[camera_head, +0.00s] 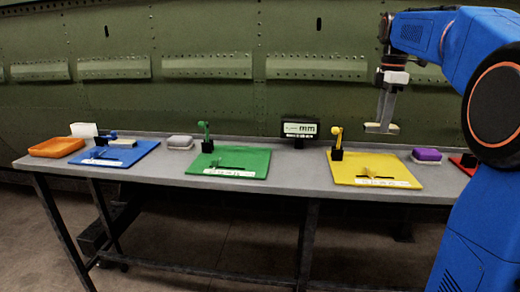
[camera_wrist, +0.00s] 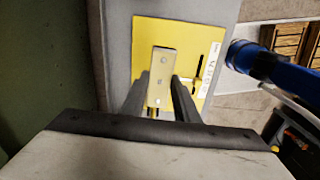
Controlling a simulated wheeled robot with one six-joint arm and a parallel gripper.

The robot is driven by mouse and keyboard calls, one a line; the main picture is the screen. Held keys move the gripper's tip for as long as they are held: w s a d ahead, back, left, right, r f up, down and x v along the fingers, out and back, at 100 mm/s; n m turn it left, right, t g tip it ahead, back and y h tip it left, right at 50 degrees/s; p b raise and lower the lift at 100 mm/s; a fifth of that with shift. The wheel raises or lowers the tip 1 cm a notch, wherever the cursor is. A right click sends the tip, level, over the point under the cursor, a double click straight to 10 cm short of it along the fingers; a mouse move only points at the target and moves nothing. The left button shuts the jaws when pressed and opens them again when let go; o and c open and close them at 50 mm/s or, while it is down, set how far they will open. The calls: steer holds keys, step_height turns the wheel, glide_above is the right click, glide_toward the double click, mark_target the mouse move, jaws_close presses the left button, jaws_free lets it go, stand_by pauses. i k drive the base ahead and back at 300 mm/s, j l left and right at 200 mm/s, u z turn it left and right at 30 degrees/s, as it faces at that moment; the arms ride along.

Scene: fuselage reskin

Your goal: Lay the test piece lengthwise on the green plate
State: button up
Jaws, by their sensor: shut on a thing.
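The test piece (camera_head: 381,128) is a pale beige strip, held in the air above the yellow plate. In the wrist view the test piece (camera_wrist: 162,66) shows as a flat strip with small dark holes, between the two fingers. My gripper (camera_head: 386,119) is shut on it and points down; its fingers also show in the wrist view (camera_wrist: 159,98). The green plate (camera_head: 250,157) lies on the table left of my gripper, with a dark slot, a white label strip and a green post on a dark base at its back edge.
The yellow plate (camera_head: 400,170) lies below the gripper, with a yellow post (camera_head: 337,135). A small display (camera_head: 300,129) stands between the green and yellow plates. The blue plate (camera_head: 112,157) and orange tray (camera_head: 57,147) are at left. A purple block (camera_head: 427,154) lies right.

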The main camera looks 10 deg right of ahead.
mark_target(235, 154)
steer(key=j+z, duration=0.1)
steer(key=z, duration=0.4)
steer(key=j+z, duration=0.1)
steer(key=z, duration=0.35)
steer(key=j+z, duration=0.1)
steer(key=z, duration=0.85)
steer(key=k+j+z, duration=0.1)
steer(key=z, duration=0.85)
steer(key=k+j+z, duration=0.15)
steer(key=k+z, duration=0.3)
steer(key=k+u, duration=0.15)
steer(key=u, duration=0.25)
steer(key=k+j+u, duration=0.15)
steer(key=u, duration=0.7)
steer(key=k+j+u, duration=0.1)
steer(key=u, duration=0.75)
steer(key=j+u, duration=0.15)
steer(key=u, duration=0.25)
steer(key=j+u, duration=0.1)
steer(key=u, duration=0.75)
